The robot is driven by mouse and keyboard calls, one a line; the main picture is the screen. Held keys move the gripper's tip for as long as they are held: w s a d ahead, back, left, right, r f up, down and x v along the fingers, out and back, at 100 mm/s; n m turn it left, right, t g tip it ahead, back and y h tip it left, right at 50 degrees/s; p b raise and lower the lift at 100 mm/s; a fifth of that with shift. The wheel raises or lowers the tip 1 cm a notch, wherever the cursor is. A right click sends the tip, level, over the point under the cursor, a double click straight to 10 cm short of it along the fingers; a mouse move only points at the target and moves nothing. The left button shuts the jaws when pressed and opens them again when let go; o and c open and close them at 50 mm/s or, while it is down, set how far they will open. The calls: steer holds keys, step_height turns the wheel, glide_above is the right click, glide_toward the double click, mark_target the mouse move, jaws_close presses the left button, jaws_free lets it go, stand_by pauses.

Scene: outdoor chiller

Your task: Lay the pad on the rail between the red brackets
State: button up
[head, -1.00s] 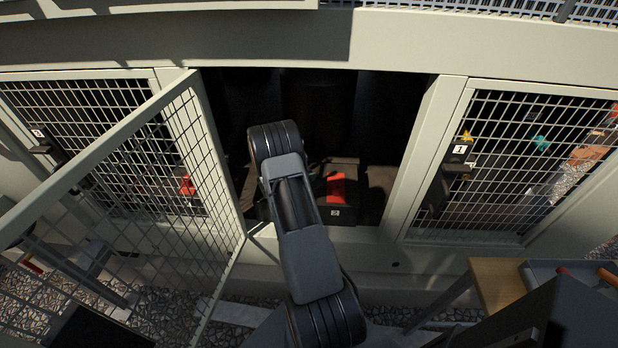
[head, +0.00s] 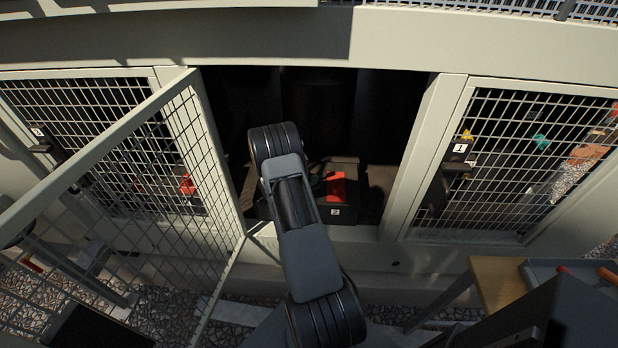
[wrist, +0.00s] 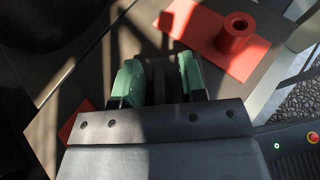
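My gripper (wrist: 160,82) shows in the wrist view as two green fingers a little apart, pointing down over a dark surface. Dark ridged material shows between them; I cannot tell whether it is the pad or part of the gripper. A red bracket (wrist: 205,34), a flat plate with a round hollow post, lies just beyond the right finger. A second red piece (wrist: 74,122) shows at lower left, partly hidden by the gripper body. In the head view, a red bracket (head: 337,186) sits on a dark unit inside the open bay, and my arm hides the gripper.
The opened mesh door (head: 120,190) stands to the left of the bay. A fixed post and mesh panel (head: 500,165) marked 1 close off the right. A wooden stand (head: 497,284) with a grey tray (head: 545,270) is at lower right. Gravel lies below.

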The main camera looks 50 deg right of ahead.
steer(key=shift+r+p, duration=0.3)
steer(key=v, duration=0.6)
steer(key=shift+a+f+b, duration=0.1)
steer(key=shift+b, duration=0.2)
steer(key=shift+w+a+r, duration=0.1)
steer(key=shift+a+r, duration=0.3)
steer(key=shift+a, duration=0.25)
steer(key=s+a+r+m+y, duration=0.45)
steer(key=a+r+m, duration=0.35)
steer(key=a+r, duration=0.3)
steer(key=s+a+r+m+t+y, duration=0.1)
steer(key=s+a+r+m+y, duration=0.2)
steer(key=a, duration=0.3)
steer(key=s+a+r+m+t+y, duration=0.2)
steer(key=s+a+r+m+y, duration=0.1)
steer(key=a, duration=0.4)
steer(key=s+a+r+m+t+y, duration=0.1)
steer(key=s+a+r+m+y, duration=0.1)
steer(key=a, duration=0.5)
steer(key=shift+s+r+m+t+y, duration=0.3)
steer(key=shift+s+r+m+y, duration=0.25)
steer(key=shift+s, duration=0.45)
